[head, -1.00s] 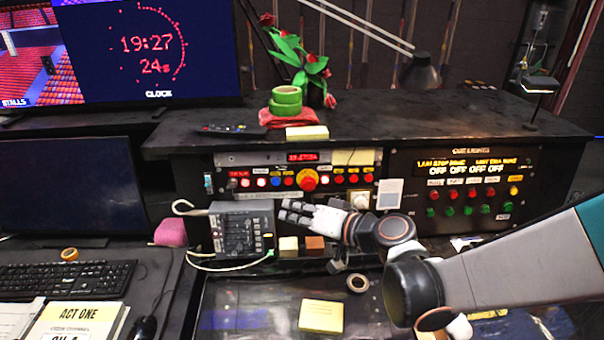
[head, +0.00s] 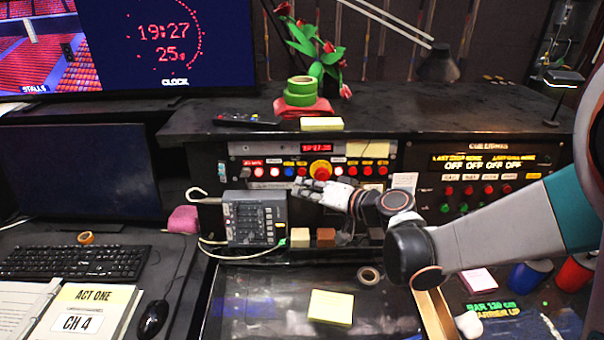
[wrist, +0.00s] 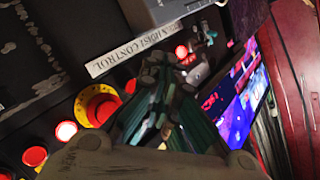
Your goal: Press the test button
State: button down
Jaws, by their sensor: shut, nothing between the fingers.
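The control panel (head: 228,182) has a row of small lit buttons around a large red button on yellow (head: 320,170). The lettering above the buttons is too small to read, so I cannot tell which is the test button. My gripper (head: 300,189) is shut and empty, just below the row and left of the large button. In the wrist view, my gripper (wrist: 165,78) covers part of the row. I cannot tell whether the fingertips touch the panel.
A grey box with keys (head: 254,222) and a cable stands just below left of my gripper. The cue lights panel (head: 478,180) is to the right. Green tape rolls (head: 301,90) and a plant stand on the shelf above. A yellow note (head: 331,307) lies on the desk.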

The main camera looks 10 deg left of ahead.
jog(key=shift+w+a+f, duration=0.1)
jog(key=shift+w+a, duration=0.05)
jog(key=shift+w, duration=0.45)
jog(key=shift+w+a+f, duration=0.1)
jog(key=shift+w, duration=0.45)
jog(key=shift+w, duration=0.1)
dwell(0.6)
jog(key=shift+w+a+b, duration=0.1)
jog(key=shift+w+b, duration=0.2)
jog(key=shift+w+a+f, duration=0.1)
jog(key=shift+w, duration=0.3)
dwell(0.6)
jog(key=shift+s, duration=0.15)
jog(key=shift+s+d, duration=0.2)
jog(key=shift+s, duration=0.45)
jog(key=shift+s, duration=0.1)
jog(key=s, duration=0.3)
jog(key=s+d+r, duration=0.1)
jog(key=shift+s, duration=0.3)
dwell(0.3)
